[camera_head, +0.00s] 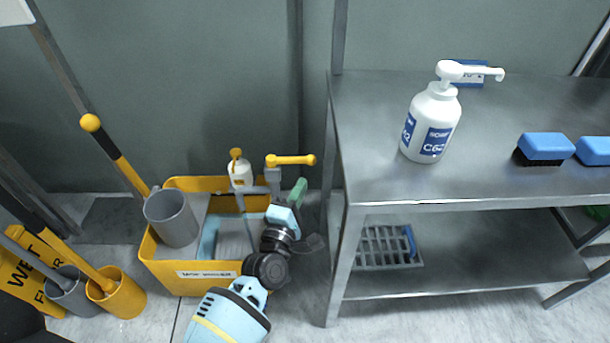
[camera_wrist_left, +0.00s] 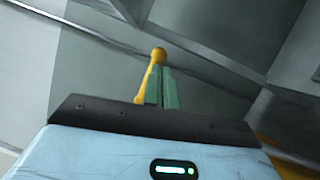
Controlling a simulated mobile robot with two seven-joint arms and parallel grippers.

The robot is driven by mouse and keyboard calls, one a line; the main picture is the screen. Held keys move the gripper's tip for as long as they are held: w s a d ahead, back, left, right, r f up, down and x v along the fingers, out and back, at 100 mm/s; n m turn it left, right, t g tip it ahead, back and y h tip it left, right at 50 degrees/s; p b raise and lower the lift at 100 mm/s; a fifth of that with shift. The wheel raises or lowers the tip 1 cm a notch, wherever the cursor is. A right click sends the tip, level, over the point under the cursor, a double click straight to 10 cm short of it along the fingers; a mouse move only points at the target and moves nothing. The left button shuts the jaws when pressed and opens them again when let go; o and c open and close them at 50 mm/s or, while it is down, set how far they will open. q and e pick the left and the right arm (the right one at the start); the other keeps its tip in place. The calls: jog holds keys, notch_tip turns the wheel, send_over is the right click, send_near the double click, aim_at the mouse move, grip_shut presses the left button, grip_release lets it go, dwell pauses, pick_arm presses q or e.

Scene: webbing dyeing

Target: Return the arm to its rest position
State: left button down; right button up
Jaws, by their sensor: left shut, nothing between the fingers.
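My left arm (camera_head: 228,318) comes up from the bottom of the head view and reaches over the yellow mop bucket (camera_head: 170,275). My left gripper (camera_head: 299,188) is at the bucket's right side, with its green fingers pointing up and away. It is just below the yellow wringer handle (camera_head: 290,160). In the left wrist view the green fingers (camera_wrist_left: 162,90) are closed together and hold nothing. A yellow knobbed handle (camera_wrist_left: 155,62) shows right behind them; I cannot tell whether they touch. My right gripper is not in view.
A steel table (camera_head: 380,180) stands close on the right, with a pump bottle (camera_head: 432,125) and blue brushes (camera_head: 546,148). A grey bucket (camera_head: 172,218) and a small white bottle (camera_head: 240,172) are at the mop bucket. Yellow-handled tools (camera_head: 118,290) stand at left.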

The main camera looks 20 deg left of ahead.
pick_arm(q)
jog(key=shift+s+a+f, duration=0.1)
jog(key=shift+s, duration=0.65)
jog(key=shift+s+a+f, duration=0.1)
jog(key=shift+s, duration=0.6)
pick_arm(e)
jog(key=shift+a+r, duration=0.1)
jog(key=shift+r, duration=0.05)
pick_arm(q)
jog(key=shift+f, duration=0.1)
